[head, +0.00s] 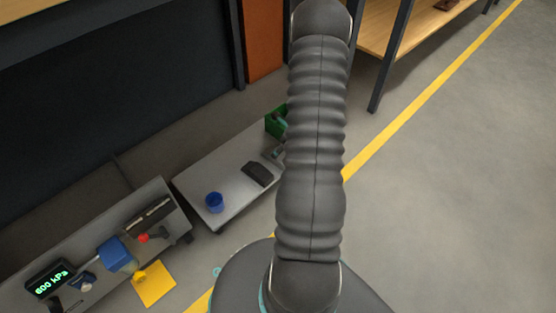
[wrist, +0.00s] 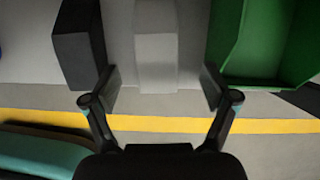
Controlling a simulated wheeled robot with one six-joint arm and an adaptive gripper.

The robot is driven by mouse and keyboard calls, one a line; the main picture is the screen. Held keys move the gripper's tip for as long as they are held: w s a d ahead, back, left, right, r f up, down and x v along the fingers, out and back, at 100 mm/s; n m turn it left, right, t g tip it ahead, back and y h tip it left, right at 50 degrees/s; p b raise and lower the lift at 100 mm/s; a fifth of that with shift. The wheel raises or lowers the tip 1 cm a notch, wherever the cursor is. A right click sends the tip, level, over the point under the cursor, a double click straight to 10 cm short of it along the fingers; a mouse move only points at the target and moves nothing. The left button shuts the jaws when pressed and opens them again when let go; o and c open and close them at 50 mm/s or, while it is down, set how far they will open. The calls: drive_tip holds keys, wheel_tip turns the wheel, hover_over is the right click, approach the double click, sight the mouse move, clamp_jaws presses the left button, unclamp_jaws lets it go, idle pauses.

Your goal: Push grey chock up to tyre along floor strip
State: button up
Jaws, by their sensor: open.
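In the wrist view my gripper (wrist: 163,86) is open, with its two fingers spread wide and nothing held. A light grey block (wrist: 156,45), which may be the grey chock, lies ahead between the finger lines; whether a finger touches it I cannot tell. A dark grey block (wrist: 78,45) is just left of the left finger. In the head view, a dark block (head: 257,174) and a small grey piece (head: 277,150) lie on the grey bench, the latter partly behind my arm. My gripper is hidden there. I cannot make out a tyre or a floor strip with certainty.
A green bin (wrist: 262,45) stands close to the right finger; it also shows in the head view (head: 274,121). A blue cup (head: 214,202) stands on the grey bench (head: 213,172). A second bench with a 600 kPa display (head: 50,282) is at left. Floor at right is clear.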

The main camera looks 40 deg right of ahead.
sight(266, 153)
drive_tip(key=shift+a+b+x, duration=0.1)
drive_tip(key=shift+b+x, duration=0.4)
drive_tip(key=shift+x, duration=1.1)
drive_tip(key=shift+a+b+x, duration=0.15)
drive_tip(key=shift+b+x, duration=0.3)
drive_tip(key=shift+x, duration=1.2)
drive_tip(key=shift+c, duration=0.2)
drive_tip(key=c, duration=1.4)
drive_tip(key=shift+r, duration=0.15)
